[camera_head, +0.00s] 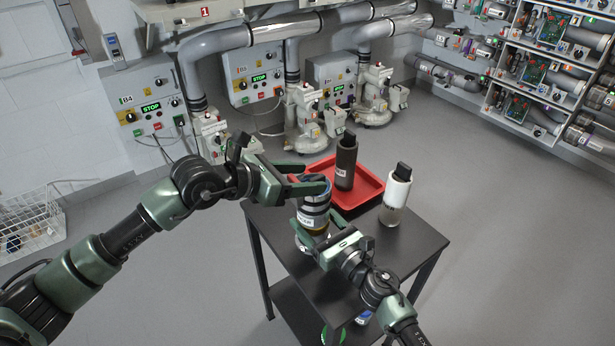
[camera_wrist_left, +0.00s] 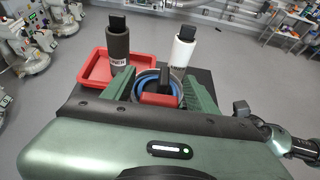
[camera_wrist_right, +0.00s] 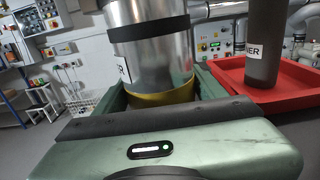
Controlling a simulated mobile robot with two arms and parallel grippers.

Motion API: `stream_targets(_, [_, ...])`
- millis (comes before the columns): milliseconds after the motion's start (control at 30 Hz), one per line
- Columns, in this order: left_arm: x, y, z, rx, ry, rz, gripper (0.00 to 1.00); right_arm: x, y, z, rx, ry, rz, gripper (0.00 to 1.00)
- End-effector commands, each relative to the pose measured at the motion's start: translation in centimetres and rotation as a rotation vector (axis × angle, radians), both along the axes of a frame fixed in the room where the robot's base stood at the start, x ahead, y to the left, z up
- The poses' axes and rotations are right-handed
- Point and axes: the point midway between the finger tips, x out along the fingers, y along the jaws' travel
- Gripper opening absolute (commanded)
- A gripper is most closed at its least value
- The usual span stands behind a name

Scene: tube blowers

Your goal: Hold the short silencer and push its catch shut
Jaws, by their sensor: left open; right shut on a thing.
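The short silencer (camera_head: 315,212), a silver cylinder with black bands and a label, stands upright at the table's near left. My right gripper (camera_head: 320,236) is shut on its lower part; the right wrist view shows the silver body (camera_wrist_right: 152,55) and a yellow band between the fingers. My left gripper (camera_head: 316,178) is open at the silencer's top. In the left wrist view its fingers stand on either side of the top, which has a blue ring (camera_wrist_left: 146,84), a black upright piece and a red part (camera_wrist_left: 158,100), seemingly the catch. Whether the fingers touch it I cannot tell.
A dark silencer (camera_head: 345,165) stands in a red tray (camera_head: 372,190) behind. A white-topped silencer (camera_head: 394,200) stands at the right of the black table (camera_head: 412,240). The table's right front is mostly clear. Blower machines and pipes line the back wall.

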Motion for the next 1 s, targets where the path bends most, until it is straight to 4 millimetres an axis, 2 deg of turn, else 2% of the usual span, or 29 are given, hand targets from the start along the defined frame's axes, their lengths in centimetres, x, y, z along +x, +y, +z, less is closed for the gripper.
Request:
stream_targets(300, [-3.5, 5.0, 2.6, 0.004, 0.000, 0.002, 0.58, 0.0, 0.0, -0.1, 0.001, 0.002, 0.001, 0.04])
stream_targets(500, [-5.2, 7.3, 4.0, 0.003, 0.001, 0.001, 0.58, -0.1, 0.0, -0.1, 0.001, 0.002, 0.001, 0.04])
stream_targets(667, [-5.9, 8.0, 4.5, 0.002, 0.000, 0.000, 0.58, -0.1, 0.0, -0.1, 0.001, 0.002, 0.001, 0.04])
stream_targets(1000, [-5.9, 8.0, 4.6, 0.001, 0.001, -0.001, 0.58, -0.1, 0.0, -0.1, 0.001, 0.002, 0.001, 0.04])
